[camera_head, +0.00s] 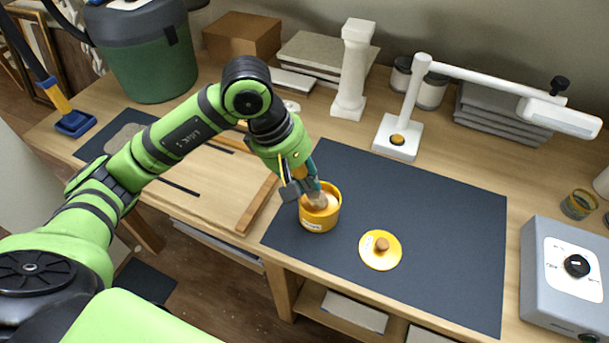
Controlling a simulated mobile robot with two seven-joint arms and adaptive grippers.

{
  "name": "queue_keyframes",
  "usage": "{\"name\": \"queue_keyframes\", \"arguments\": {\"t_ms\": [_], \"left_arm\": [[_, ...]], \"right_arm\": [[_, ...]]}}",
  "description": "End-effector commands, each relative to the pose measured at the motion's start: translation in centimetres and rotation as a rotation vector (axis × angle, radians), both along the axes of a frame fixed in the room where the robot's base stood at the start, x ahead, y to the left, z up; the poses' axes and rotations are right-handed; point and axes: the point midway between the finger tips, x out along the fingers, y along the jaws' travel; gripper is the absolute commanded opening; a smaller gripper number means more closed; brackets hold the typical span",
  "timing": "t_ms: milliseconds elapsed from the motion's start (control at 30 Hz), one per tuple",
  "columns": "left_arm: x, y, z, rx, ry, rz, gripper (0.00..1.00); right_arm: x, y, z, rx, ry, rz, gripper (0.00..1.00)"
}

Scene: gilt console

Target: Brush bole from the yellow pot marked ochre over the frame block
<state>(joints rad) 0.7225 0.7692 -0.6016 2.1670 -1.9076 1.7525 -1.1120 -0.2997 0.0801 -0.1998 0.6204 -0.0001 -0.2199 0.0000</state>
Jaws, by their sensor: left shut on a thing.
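The yellow pot (318,220) stands open on the dark mat, with a pale label on its front too small to read. My left gripper (302,186) is right above the pot, shut on a brush (317,199). The brush points down and its bristle end is inside the pot's mouth; whether it touches the contents is hidden. A round yellow lid (371,261) with a wooden knob lies on the mat to the right of the pot. I cannot pick out the frame block for certain; a wooden rail (257,205) lies left of the mat. My right gripper is out of view.
The dark mat (440,225) is mostly clear. A white lamp (398,138) and a white column (351,75) stand behind it. A grey box with a dial (563,232) is at the right. A green bin (150,65) stands at the back left.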

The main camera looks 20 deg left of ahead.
Motion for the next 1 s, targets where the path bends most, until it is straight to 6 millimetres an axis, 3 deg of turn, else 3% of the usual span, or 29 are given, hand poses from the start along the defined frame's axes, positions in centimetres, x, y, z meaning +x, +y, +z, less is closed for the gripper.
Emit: {"name": "queue_keyframes", "arguments": {"t_ms": [1000], "left_arm": [[-0.04, 0.01, -0.19, 0.001, 0.002, 0.000, 0.00]], "right_arm": [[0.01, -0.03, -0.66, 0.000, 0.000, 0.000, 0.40]]}}
